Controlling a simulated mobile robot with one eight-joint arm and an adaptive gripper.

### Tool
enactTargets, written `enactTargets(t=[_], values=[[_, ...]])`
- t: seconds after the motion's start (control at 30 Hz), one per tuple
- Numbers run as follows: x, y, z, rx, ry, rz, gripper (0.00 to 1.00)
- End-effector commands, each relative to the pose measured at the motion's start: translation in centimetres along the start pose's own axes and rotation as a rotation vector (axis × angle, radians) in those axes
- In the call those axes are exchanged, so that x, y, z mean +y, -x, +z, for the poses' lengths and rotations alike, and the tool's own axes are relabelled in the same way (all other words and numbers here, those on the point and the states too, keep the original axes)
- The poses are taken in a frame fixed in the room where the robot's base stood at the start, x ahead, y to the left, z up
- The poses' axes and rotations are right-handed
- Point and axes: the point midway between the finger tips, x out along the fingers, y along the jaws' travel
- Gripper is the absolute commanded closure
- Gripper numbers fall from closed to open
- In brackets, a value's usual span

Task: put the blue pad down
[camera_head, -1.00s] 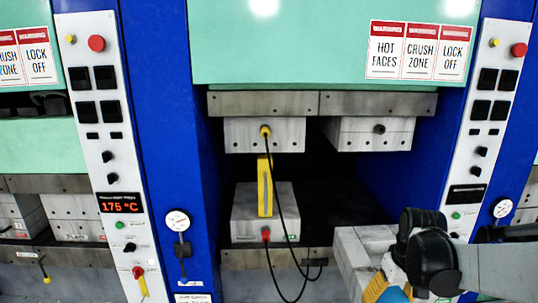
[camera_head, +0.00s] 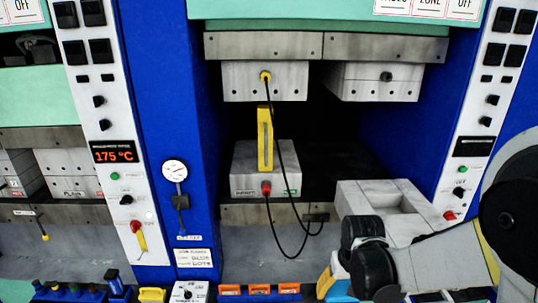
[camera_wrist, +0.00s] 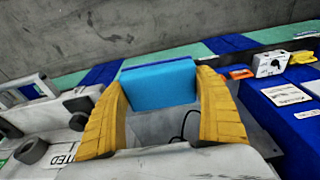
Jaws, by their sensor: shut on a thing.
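The blue pad (camera_wrist: 158,84) is a flat block held between the two yellow fingers of my gripper (camera_wrist: 160,80) in the wrist view. One finger presses on each end of it, and the gripper is shut on it. In the head view, only part of my gripper (camera_head: 328,285) shows at the lower middle, in front of the press.
A grey block with a square hollow (camera_head: 400,208) stands right in the press opening. A lower block (camera_head: 266,175) carries a yellow upright piece (camera_head: 265,138) and loose cables. Several small items line the front edge, including a white gauge box (camera_head: 188,292) and orange pieces (camera_head: 260,289).

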Motion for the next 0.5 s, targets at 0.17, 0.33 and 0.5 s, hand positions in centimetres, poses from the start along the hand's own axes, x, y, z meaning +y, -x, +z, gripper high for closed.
enactTargets(t=[0.17,0.33,0.5], values=[[0.0,-7.1,1.1,0.0,0.0,0.0,0.61],[0.0,-12.4,1.9,0.0,0.0,0.0,0.61],[0.0,-17.7,2.6,0.0,0.0,0.0,0.61]])
